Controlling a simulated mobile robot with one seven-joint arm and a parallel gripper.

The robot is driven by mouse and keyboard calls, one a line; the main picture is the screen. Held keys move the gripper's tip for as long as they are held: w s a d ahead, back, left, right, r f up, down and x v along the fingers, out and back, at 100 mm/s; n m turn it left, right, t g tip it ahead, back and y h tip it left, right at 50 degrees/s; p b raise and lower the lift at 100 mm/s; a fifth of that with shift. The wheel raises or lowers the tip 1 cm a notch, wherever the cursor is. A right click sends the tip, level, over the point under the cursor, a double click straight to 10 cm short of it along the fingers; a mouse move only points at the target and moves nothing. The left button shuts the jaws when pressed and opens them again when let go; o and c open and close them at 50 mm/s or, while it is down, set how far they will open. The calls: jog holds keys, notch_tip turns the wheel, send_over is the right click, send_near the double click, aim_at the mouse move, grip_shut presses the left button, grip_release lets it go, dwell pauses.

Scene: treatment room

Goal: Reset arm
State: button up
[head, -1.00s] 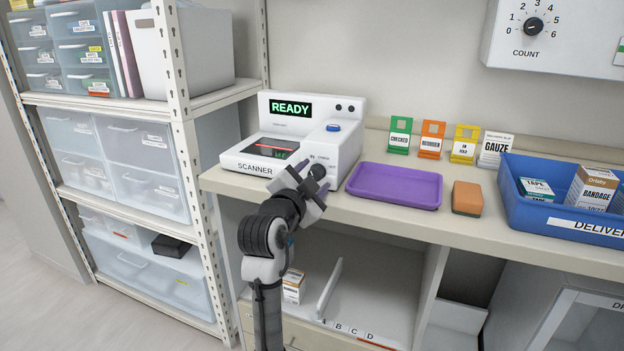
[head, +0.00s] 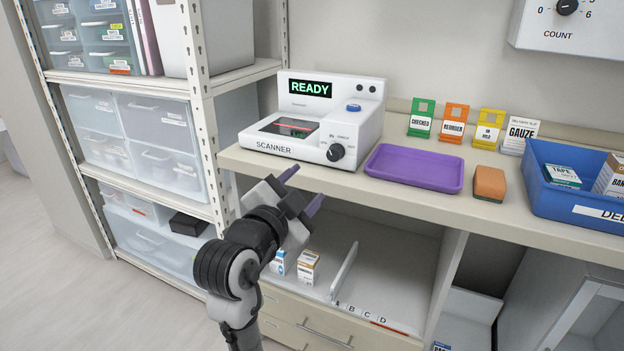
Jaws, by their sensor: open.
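My gripper (head: 302,190) is open and empty. It is in front of the counter, below and to the left of the scanner's dark knob (head: 336,151), and apart from it. My arm comes up from the bottom of the picture. The white scanner (head: 362,108) stands on the counter with its green display reading READY. Its blue button (head: 353,108) and dark window are in plain view.
The counter (head: 400,195) holds a purple tray (head: 415,168), an orange-brown block (head: 489,183), a blue delivery bin (head: 560,200) and several colored cards. A shelf rack (head: 205,120) stands at left. Small boxes (head: 307,267) sit in the compartment below the counter.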

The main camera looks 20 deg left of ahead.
jog(key=shift+s, duration=0.25)
dwell(0.3)
